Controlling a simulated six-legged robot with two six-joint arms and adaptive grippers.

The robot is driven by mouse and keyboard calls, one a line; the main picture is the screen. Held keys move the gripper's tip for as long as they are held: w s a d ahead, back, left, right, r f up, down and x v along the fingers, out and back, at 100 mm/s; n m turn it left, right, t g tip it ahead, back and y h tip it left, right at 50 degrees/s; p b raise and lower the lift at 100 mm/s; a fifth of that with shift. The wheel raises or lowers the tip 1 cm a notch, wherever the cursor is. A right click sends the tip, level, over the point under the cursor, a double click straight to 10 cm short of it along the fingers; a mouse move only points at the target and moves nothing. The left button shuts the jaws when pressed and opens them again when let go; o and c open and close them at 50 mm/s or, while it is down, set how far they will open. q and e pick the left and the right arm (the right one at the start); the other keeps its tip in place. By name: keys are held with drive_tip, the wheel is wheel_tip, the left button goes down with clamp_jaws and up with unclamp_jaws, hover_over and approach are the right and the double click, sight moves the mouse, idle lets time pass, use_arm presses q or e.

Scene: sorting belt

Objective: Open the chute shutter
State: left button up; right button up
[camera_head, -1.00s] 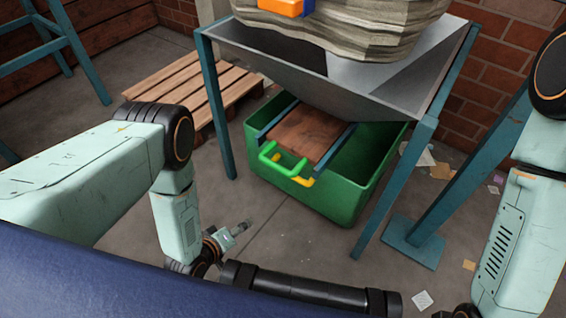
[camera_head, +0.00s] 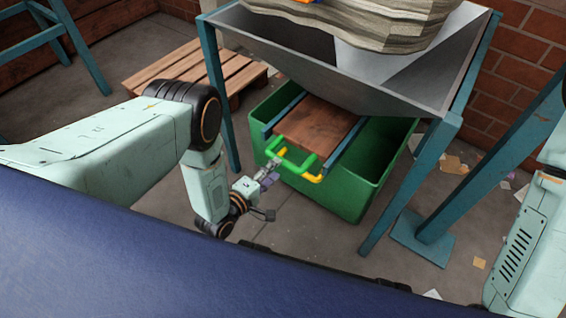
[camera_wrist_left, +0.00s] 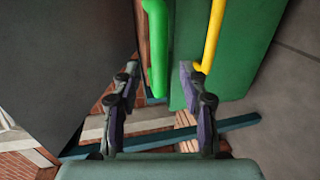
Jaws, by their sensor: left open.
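The chute shutter is a brown wooden board (camera_head: 317,127) between two teal rails under the grey hopper (camera_head: 300,60), with a green handle (camera_head: 313,161) at its near edge. My left gripper (camera_head: 270,170) is open, close to the left end of that handle. In the left wrist view, the green handle (camera_wrist_left: 156,50) runs between the two spread fingers of my left gripper (camera_wrist_left: 158,73); I cannot tell whether they touch it. My right arm shows at the right edge of the head view, but its gripper is out of view.
A green bin (camera_head: 375,165) with a yellow handle (camera_head: 314,178) stands below the shutter. Teal hopper legs (camera_head: 410,185) flank the bin. A wooden pallet (camera_head: 185,70) lies behind left.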

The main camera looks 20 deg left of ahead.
use_arm(q)
drive_tip(key=b+x, duration=0.2)
drive_tip(key=x, duration=0.3)
drive_tip(key=shift+w, duration=0.15)
drive_tip(key=shift+d, duration=0.1)
drive_tip(key=shift+r, duration=0.1)
clamp_jaws()
idle(0.4)
